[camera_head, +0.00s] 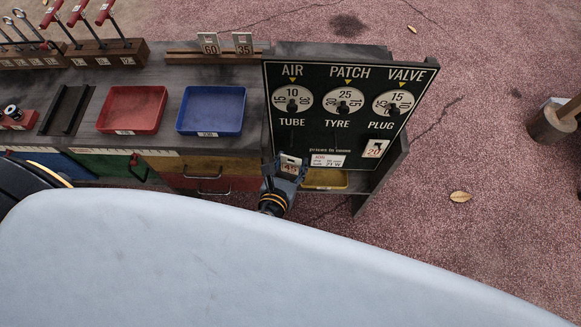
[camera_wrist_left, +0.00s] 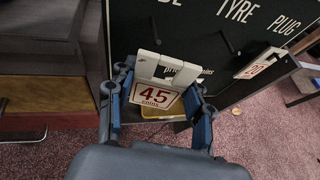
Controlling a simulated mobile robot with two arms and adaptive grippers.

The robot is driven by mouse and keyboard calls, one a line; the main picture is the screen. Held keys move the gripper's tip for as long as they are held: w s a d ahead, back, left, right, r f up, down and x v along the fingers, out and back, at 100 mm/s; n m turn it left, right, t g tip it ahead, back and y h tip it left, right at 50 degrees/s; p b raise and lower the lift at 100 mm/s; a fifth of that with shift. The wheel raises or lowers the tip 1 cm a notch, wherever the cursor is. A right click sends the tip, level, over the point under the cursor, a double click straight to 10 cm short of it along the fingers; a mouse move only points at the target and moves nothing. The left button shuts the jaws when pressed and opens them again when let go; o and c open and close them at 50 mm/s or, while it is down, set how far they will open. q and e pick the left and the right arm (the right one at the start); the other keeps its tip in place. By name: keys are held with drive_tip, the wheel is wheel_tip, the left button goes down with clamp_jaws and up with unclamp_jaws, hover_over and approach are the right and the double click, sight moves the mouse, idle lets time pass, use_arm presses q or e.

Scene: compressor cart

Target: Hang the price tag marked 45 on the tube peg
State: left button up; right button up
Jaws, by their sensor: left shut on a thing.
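The price tag marked 45 (camera_head: 289,169) is a cream plate with red digits. In the left wrist view the gripper (camera_wrist_left: 158,88) holds the tag roughly upright. The tube peg (camera_wrist_left: 155,31) is a thin dark rod under the TUBE label, above the tag in that view; I cannot tell the gap in depth. My right gripper is not in view.
The black price board (camera_head: 335,128) has three dials. A tag marked 20 (camera_head: 374,149) hangs under PLUG, and a bare peg (camera_wrist_left: 228,41) shows under TYRE. Tags 60 (camera_head: 209,43) and 35 (camera_head: 243,43) stand on a wooden rack. Red (camera_head: 133,89) and blue (camera_head: 192,129) trays lie left.

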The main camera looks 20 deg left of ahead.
sight(295, 136)
use_arm(q)
drive_tip(key=shift+w+a, duration=0.2)
drive_tip(key=shift+w, duration=0.35)
drive_tip(key=shift+w+a+f, duration=0.15)
drive_tip(key=shift+w, duration=0.4)
drive_tip(key=w, duration=0.1)
drive_tip(key=w+a+b, duration=0.1)
drive_tip(key=w, duration=0.1)
drive_tip(key=shift+w+f, duration=0.1)
drive_tip(key=shift+w+a+f, duration=0.1)
drive_tip(key=shift+w+f, duration=0.1)
drive_tip(key=shift+w, duration=0.2)
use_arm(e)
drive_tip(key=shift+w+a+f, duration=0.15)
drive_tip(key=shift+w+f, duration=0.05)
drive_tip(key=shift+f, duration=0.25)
use_arm(q)
drive_tip(key=shift+w+f, duration=0.1)
drive_tip(key=shift+c, duration=0.6)
drive_tip(key=shift+w, duration=0.1)
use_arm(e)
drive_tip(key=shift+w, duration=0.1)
